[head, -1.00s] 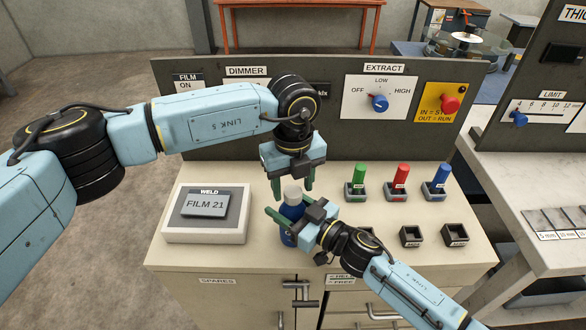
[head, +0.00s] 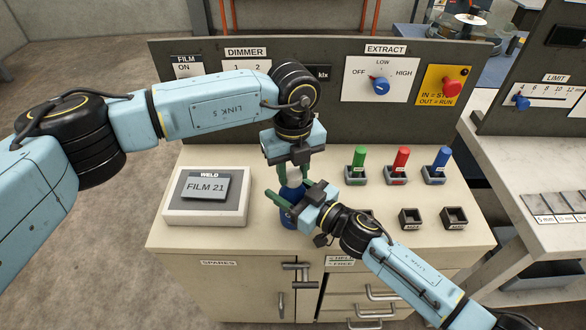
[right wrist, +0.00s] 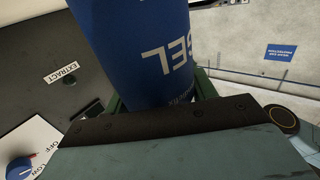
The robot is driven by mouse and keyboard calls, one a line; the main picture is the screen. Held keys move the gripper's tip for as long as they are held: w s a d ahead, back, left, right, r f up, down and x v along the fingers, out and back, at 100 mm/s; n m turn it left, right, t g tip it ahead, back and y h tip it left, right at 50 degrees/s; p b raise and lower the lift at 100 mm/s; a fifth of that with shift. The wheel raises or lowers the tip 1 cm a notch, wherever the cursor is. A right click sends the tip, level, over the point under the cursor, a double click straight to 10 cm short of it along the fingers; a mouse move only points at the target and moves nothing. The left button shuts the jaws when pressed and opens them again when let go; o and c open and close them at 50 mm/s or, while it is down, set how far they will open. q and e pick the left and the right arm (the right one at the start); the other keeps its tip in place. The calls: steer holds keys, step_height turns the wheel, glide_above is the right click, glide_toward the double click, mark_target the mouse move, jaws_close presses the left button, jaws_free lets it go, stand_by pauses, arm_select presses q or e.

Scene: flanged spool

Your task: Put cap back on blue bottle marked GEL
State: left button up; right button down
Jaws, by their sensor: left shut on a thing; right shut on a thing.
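The blue bottle (head: 287,221) stands upright on the cream bench top, largely covered by my grippers. The right wrist view shows the bottle (right wrist: 135,35) close up, with white lettering that reads as GEL. My right gripper (head: 292,197) is shut around the bottle's body from the front right. My left gripper (head: 293,178) points down from above and is shut at the bottle's top, where the pale cap sat between its fingers.
Green (head: 359,165), red (head: 399,164) and blue (head: 440,165) handles stand in holders to the right, with empty holders (head: 411,218) in front. A dark control panel (head: 333,128) rises behind.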

arm_select(q)
steer(key=m, duration=0.8)
steer(key=shift+m, duration=0.4)
steer(key=m, duration=2.2)
steer(key=o, duration=1.1)
steer(key=shift+o, duration=0.2)
step_height(320, 180, up, 12)
